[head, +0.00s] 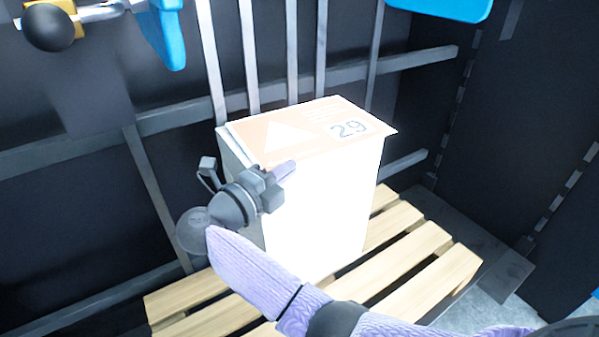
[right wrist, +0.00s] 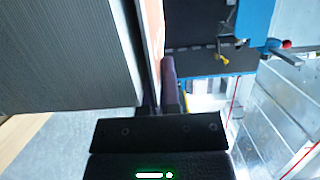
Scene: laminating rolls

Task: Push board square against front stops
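The board, a sheet with an orange printed face, a white triangle and the number 29 (head: 325,125), lies on top of a tall white stack (head: 318,210). Its right corner juts a little past the stack, and a strip of stack shows at its left edge. My right gripper (head: 283,172) is at the near left part of the board's edge, with a purple finger over the top face. In the right wrist view, the fingers (right wrist: 165,90) are close together at the board's thin orange edge (right wrist: 153,40); whether they grip it is unclear. My left gripper is out of view. I cannot make out front stops.
The stack stands on a slatted wooden pallet (head: 425,285). Grey metal rails (head: 400,62) and upright bars run behind it against dark panels. Blue machine parts (head: 440,8) hang above. A blue frame (right wrist: 250,35) with a red knob shows in the right wrist view.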

